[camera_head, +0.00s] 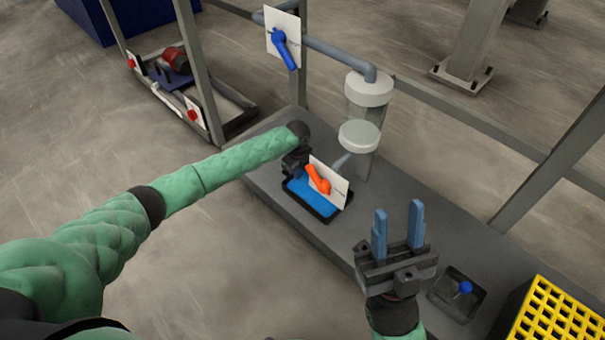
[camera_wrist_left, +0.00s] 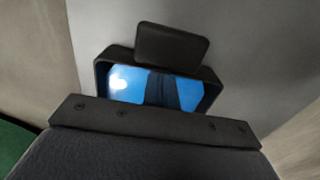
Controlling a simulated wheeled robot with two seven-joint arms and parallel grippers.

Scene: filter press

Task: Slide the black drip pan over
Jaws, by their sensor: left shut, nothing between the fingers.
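The black drip pan (camera_head: 301,204) sits on the grey deck under a white plate with an orange valve handle (camera_head: 318,179). It holds bright blue liquid. In the left wrist view the pan's rim (camera_wrist_left: 101,78) shows beyond my gripper body, with a black tab (camera_wrist_left: 172,46) above it. My left gripper (camera_head: 293,162) points down at the pan's far left end; its fingertips are hidden, so I cannot tell whether it touches the pan. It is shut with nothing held. My right gripper (camera_head: 399,232) is open and empty, fingers up, right of the pan.
A clear cylinder with white caps (camera_head: 358,134) stands behind the pan. A blue valve handle (camera_head: 284,49) is on the pipe above. The deck right of the cylinder is clear.

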